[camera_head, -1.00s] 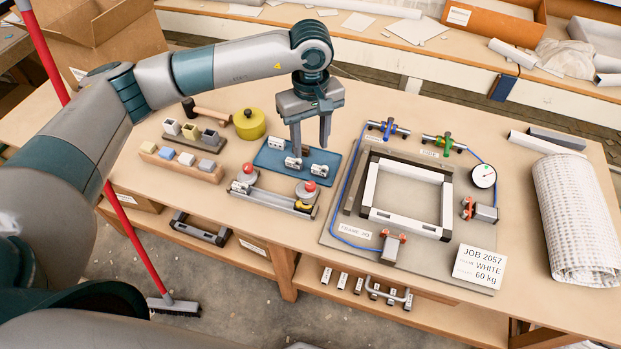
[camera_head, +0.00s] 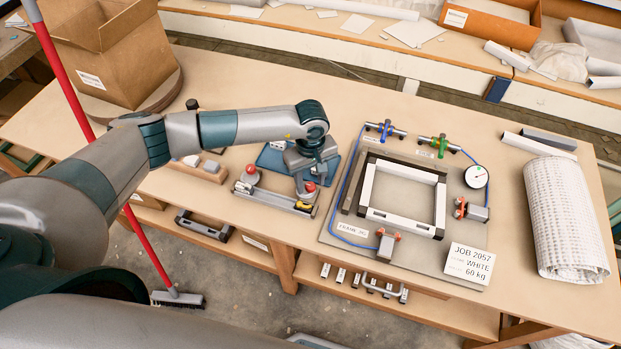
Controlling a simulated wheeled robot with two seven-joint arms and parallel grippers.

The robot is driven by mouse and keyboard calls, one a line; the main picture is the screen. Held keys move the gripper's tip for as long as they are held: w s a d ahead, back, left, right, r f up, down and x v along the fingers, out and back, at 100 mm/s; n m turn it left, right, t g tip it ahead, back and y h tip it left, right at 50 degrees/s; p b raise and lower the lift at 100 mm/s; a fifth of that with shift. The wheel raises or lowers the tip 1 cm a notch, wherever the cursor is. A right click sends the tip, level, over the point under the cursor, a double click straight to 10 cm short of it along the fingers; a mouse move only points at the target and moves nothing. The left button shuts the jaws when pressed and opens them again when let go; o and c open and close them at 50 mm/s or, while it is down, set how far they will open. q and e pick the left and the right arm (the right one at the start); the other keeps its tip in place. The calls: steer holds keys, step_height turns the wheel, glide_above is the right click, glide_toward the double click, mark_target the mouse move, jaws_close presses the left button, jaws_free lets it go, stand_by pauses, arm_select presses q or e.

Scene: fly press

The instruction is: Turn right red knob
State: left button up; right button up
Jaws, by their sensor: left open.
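A grey two-post fixture (camera_head: 273,198) stands near the table's front edge, with a red-topped knob at each end. The left red knob (camera_head: 250,169) is in plain view. The right red knob (camera_head: 310,187) is partly hidden by my left gripper (camera_head: 305,188). My left gripper points down, its fingers at the right knob; it is open, and I cannot tell whether it touches the knob. My right gripper is not in view.
A blue plate (camera_head: 273,160) lies behind the fixture. To the right is a grey board with a white frame (camera_head: 365,187), clamps, a gauge (camera_head: 476,177) and a job card (camera_head: 470,266). A rolled white mesh (camera_head: 566,215) lies at far right.

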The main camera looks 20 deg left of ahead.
arm_select(q)
steer(key=shift+f, duration=0.2)
steer(key=c, duration=1.1)
steer(key=shift+o, duration=0.2)
